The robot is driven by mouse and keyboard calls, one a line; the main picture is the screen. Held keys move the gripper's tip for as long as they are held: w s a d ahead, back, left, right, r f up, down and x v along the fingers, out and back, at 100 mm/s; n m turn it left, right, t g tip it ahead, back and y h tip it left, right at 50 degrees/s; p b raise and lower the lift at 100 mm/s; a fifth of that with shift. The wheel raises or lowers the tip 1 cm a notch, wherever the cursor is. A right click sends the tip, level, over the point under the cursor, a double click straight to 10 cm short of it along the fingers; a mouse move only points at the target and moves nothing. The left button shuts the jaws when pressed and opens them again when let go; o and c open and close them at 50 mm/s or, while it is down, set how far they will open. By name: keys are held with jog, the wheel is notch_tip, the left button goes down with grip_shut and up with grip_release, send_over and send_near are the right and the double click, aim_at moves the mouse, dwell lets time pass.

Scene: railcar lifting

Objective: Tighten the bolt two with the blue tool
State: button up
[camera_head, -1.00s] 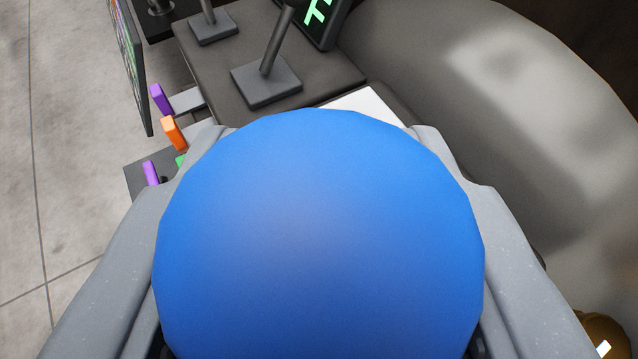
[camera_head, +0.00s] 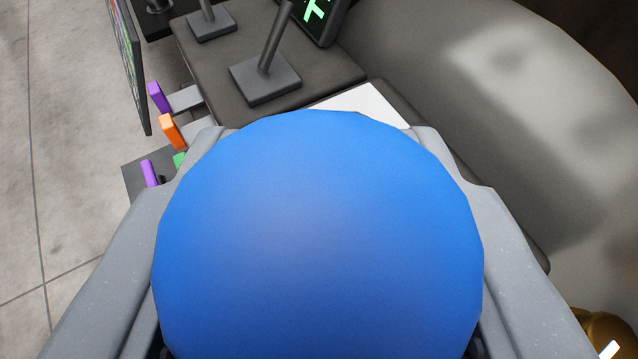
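The blue tool (camera_head: 318,235) shows as a large, round blue end that fills the middle and bottom of the camera_head view. My gripper (camera_head: 318,165) is shut on it, with one grey finger against each side. The rest of the tool is hidden behind or below this blue end. I cannot make out bolt two in this view.
A dark bench (camera_head: 300,80) carries grey stands with upright rods, a display (camera_head: 322,18) with green lettering and a white sheet (camera_head: 365,102). Purple and orange blocks (camera_head: 172,131) stick out at its left. A large grey rounded body (camera_head: 500,110) fills the right. Floor shows at left.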

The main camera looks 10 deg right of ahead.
jog(key=shift+f, duration=0.5)
dwell(1.1)
jog(key=shift+r, duration=0.1)
jog(key=shift+r+p, duration=1.3)
jog(key=shift+r, duration=2.2)
